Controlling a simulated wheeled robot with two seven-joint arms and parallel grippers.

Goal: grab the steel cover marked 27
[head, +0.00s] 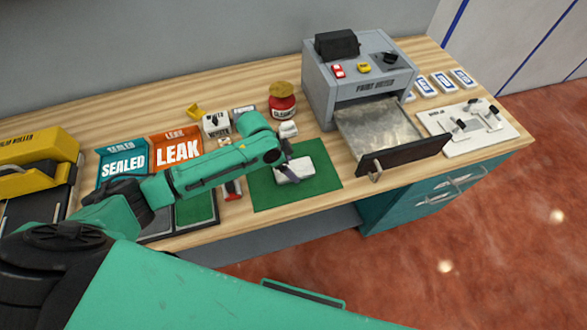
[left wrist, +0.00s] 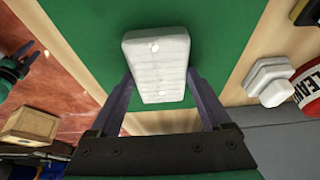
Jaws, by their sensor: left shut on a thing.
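A pale, rounded rectangular block (head: 296,172) lies on the green mat (head: 322,182) in the head view. My left gripper (head: 288,167) is down over it, shut on it with one finger on each side. In the left wrist view the block (left wrist: 158,62) sits between the two dark fingers, with ridges and two round dots on its face. I can read no number 27 on it, so I cannot tell if it is the steel cover. Part of my right gripper (left wrist: 18,68) seems to show at the left edge of that view, too small to judge.
A pale faceted piece (head: 288,129) stands by the red cleaner jar (head: 283,104) behind the mat. SEALED (head: 123,163) and LEAK (head: 177,150) bins stand left. The mat's right part is clear.

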